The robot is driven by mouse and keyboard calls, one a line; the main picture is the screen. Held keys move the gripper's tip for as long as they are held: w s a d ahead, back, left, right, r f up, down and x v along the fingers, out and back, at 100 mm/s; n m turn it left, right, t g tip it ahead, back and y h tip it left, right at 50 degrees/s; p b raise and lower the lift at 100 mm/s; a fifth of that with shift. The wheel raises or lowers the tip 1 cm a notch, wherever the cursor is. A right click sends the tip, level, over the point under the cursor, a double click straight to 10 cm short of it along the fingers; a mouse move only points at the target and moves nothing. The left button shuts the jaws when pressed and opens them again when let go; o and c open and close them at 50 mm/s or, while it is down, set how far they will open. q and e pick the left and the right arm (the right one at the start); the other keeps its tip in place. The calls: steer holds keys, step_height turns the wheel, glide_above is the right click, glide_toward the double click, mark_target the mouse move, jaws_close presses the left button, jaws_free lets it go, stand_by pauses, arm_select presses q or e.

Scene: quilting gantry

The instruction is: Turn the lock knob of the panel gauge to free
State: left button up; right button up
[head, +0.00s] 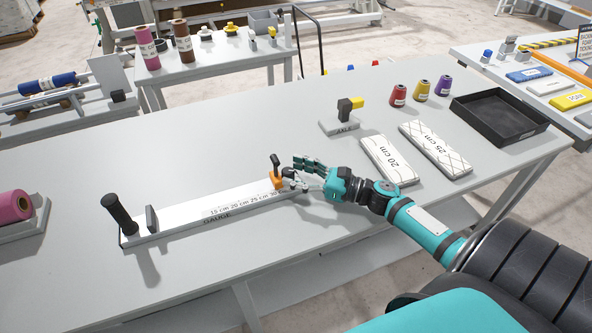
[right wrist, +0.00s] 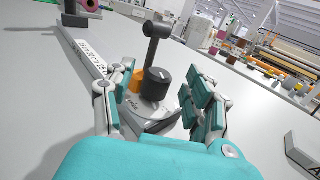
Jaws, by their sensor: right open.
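The panel gauge (head: 185,219) is a long pale bar with a printed cm scale, lying on the grey table. An orange slider (head: 277,183) with a dark upright handle (head: 275,161) sits near its right end. In the right wrist view the lock knob (right wrist: 157,86) is a black cylinder with a pale mark on top, beside the orange slider (right wrist: 137,78) and the handle (right wrist: 156,42). My right gripper (head: 298,173) is open at this end. In the wrist view its fingers (right wrist: 160,103) stand either side of the knob, apart from it. The head view mostly hides the knob.
A black post (head: 121,214) stands at the gauge's left end. An axle stand (head: 340,125), two quilted panels (head: 390,160), several thread cones (head: 421,91) and a black tray (head: 499,115) lie to the right. The table behind the gauge is clear.

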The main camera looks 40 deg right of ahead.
steer(key=shift+w+a, duration=0.15)
steer(key=shift+w, duration=0.05)
jaws_close()
steer(key=shift+s+a+r+m+t+h+p, duration=0.15)
steer(key=shift+m+t+h+p, duration=0.25)
steer(key=shift+m+h+p, duration=0.4)
steer(key=m+h+p, duration=0.1)
steer(key=t+h+p, duration=0.1)
steer(key=h, duration=0.1)
steer(key=shift+a+m, duration=0.2)
steer(key=shift+m, duration=0.2)
steer(key=m+t+h, duration=0.1)
steer(key=m+h, duration=0.1)
steer(key=h, duration=0.1)
steer(key=shift+s+a+p, duration=0.1)
steer(key=shift+a+p, duration=0.05)
steer(key=shift+p, duration=0.2)
steer(key=shift+a+m+h, duration=0.15)
steer(key=shift+m+h, duration=0.95)
steer(key=shift+h, duration=0.8)
